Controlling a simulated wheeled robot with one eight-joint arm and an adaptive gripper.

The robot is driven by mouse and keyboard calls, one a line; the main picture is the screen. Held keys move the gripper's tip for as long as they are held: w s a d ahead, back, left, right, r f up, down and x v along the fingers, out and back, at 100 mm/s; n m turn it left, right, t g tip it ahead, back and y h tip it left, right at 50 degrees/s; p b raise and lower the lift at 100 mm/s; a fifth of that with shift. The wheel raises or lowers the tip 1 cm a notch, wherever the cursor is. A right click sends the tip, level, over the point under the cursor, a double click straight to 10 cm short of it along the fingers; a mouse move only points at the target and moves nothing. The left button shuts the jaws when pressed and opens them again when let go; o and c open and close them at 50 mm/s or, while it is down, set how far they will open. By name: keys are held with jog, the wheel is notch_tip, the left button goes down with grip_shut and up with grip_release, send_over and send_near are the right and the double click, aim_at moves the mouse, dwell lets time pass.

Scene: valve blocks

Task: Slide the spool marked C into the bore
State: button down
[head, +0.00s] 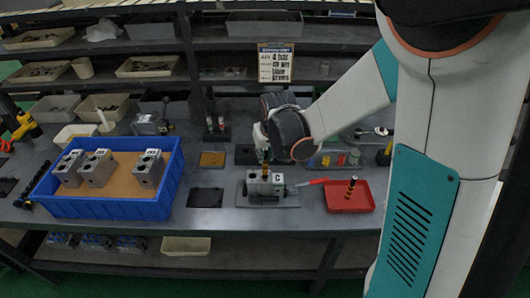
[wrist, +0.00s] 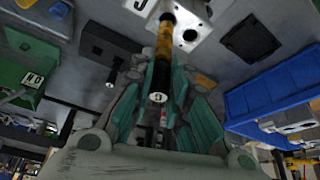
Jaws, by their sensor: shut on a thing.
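The valve block (head: 264,184) with a C on its front face sits on a grey plate at the middle of the bench. Its light top face with a bore shows in the wrist view (wrist: 190,38). My gripper (wrist: 160,85) is shut on a spool (wrist: 159,62), dark with a gold band and a pale end face. The spool stands upright over the block; its far end is at the bore. I cannot tell how deep it is in. The mark on the spool is not readable. In the head view my wrist hides most of the gripper.
A red tray (head: 337,203) with another banded spool (head: 351,188) stands right of the block, a red-handled tool (head: 309,183) beside it. A blue bin (head: 106,206) with three blocks is at left. A dark pad (head: 205,198) lies between bin and block.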

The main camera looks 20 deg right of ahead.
aim_at(266, 166)
jog(key=shift+f+b, duration=3.25)
jog(key=shift+f, duration=0.65)
jog(key=c, duration=1.5)
grip_release()
jog(key=shift+r, duration=0.1)
jog(key=shift+o, duration=0.2)
jog(key=v, duration=1.2)
